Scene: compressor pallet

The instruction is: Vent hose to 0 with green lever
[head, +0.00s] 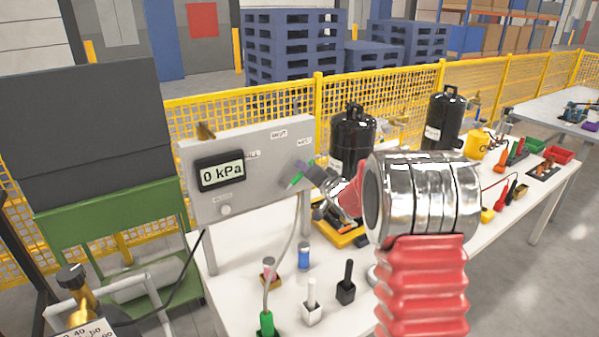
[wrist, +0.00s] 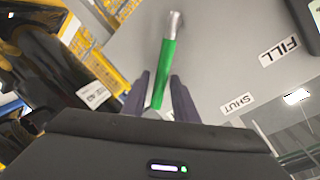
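The grey panel (head: 255,195) carries a display (head: 222,172) that reads 0 kPa. The green lever (head: 296,180) is at the panel's right side, partly hidden by my gripper (head: 308,175). In the wrist view the green lever (wrist: 165,65) lies between the two dark fingers of my gripper (wrist: 160,85), its metal end pointing up. The fingers are apart, with a narrow gap showing beside the lever. FILL (wrist: 280,50) and SHUT (wrist: 237,103) labels appear upside down to the lever's right. A pale hose (head: 290,245) hangs below the panel to a green fitting (head: 267,324).
My arm covers the middle right of the head view. Black cylinders (head: 352,138) stand behind it on the white table (head: 237,265). Small blue, white and black items stand on the table's front part. A yellow mesh fence (head: 285,100) runs behind.

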